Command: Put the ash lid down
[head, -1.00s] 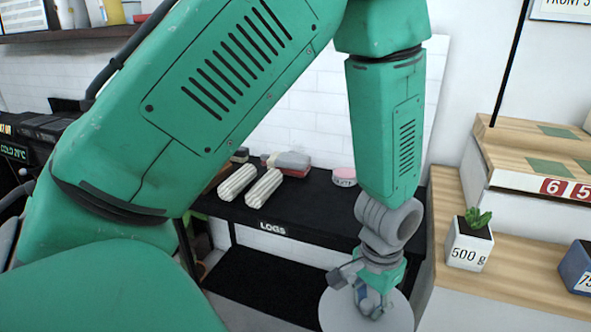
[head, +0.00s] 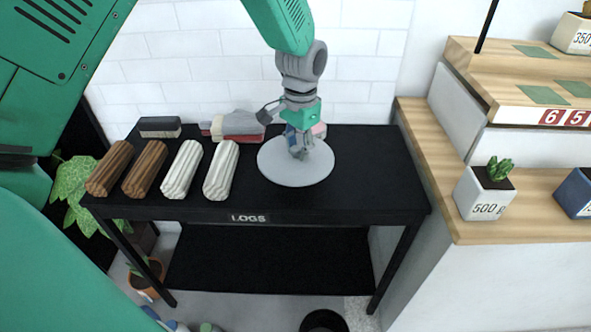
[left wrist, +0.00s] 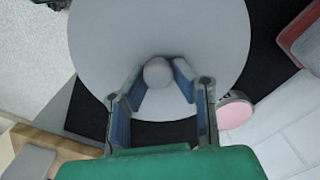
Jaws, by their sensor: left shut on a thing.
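The ash lid (head: 292,173) is a round, pale grey disc with a ball-shaped knob. In the head view it is over the black table marked LOGS (head: 375,185), right of the white logs; I cannot tell whether it touches the table top. My left gripper (head: 299,150) is above the lid's middle, shut on its knob. In the left wrist view the blue-padded fingers of the gripper (left wrist: 160,90) are on both sides of the grey knob (left wrist: 157,72), with the lid's disc (left wrist: 110,50) beyond. My right gripper is not in view.
Two brown logs (head: 145,168) and two white logs (head: 182,168) lie on the table's left half. A grey and red thing (head: 236,126) and a pink round tin (left wrist: 236,111) are behind the lid. The table's right part is bare. A wooden stepped shelf with a cactus pot (head: 485,191) stands right.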

